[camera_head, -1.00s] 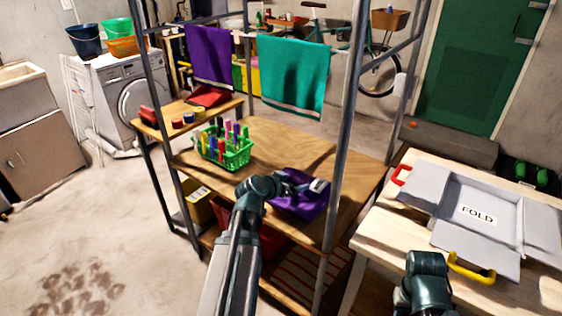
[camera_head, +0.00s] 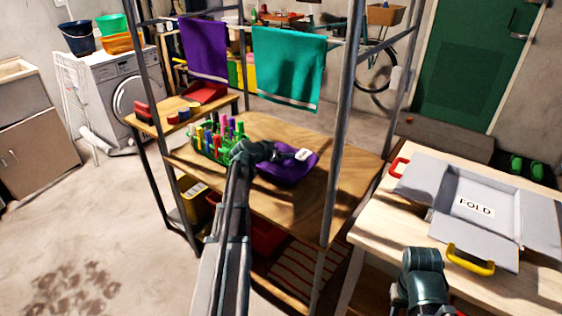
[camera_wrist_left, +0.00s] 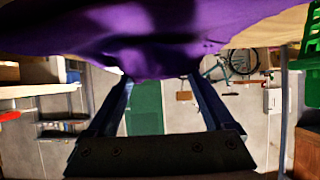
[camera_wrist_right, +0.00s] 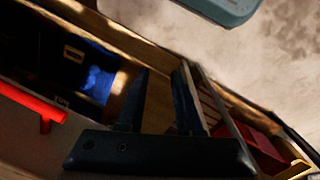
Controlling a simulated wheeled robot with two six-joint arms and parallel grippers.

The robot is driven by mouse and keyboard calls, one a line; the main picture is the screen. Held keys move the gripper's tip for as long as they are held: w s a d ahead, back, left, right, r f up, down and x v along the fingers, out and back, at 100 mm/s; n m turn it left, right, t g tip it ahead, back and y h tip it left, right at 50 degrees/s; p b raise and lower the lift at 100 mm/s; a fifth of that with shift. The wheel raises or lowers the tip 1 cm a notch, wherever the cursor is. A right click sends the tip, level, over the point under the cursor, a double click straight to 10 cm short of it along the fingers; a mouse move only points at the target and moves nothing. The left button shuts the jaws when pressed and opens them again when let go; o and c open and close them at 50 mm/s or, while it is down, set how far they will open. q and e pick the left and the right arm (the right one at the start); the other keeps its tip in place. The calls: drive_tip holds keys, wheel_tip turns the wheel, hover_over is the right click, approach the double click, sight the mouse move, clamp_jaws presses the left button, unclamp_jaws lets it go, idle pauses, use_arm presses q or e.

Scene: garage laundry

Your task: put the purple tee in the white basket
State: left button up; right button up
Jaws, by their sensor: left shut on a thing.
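The purple tee (camera_head: 290,170) is a folded bundle over the wooden shelf top, right of the green crate of bottles. My left gripper (camera_head: 298,156) is shut on it. In the left wrist view the purple cloth (camera_wrist_left: 150,45) spans the top of the picture, at the fingertips (camera_wrist_left: 158,78). I cannot tell whether the tee is clear of the shelf top. My right gripper (camera_wrist_right: 160,70) is open and empty in the right wrist view. Only its wrist part shows in the head view. I see no white basket in these views.
A green crate (camera_head: 212,152) of bottles stands left of the tee. Grey rack posts (camera_head: 345,130) rise around the shelf. A purple towel (camera_head: 204,48) and a teal towel (camera_head: 290,65) hang behind. A grey folding board (camera_head: 475,205) lies on the right table.

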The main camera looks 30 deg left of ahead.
sight(279, 161)
use_arm(q)
drive_tip(key=shift+f+b, duration=1.75)
drive_tip(key=shift+s, duration=0.1)
drive_tip(key=shift+f, duration=0.2)
drive_tip(key=o, duration=1.2)
drive_tip(key=shift+r, duration=0.1)
drive_tip(key=shift+o, duration=0.2)
drive_tip(key=shift+r, duration=0.1)
drive_tip(key=shift+s+r, duration=0.15)
drive_tip(key=shift+r, duration=0.05)
drive_tip(key=p+v, duration=0.5)
drive_tip(key=v, duration=0.6)
drive_tip(key=shift+s+p, duration=0.3)
drive_tip(key=shift+p, duration=0.1)
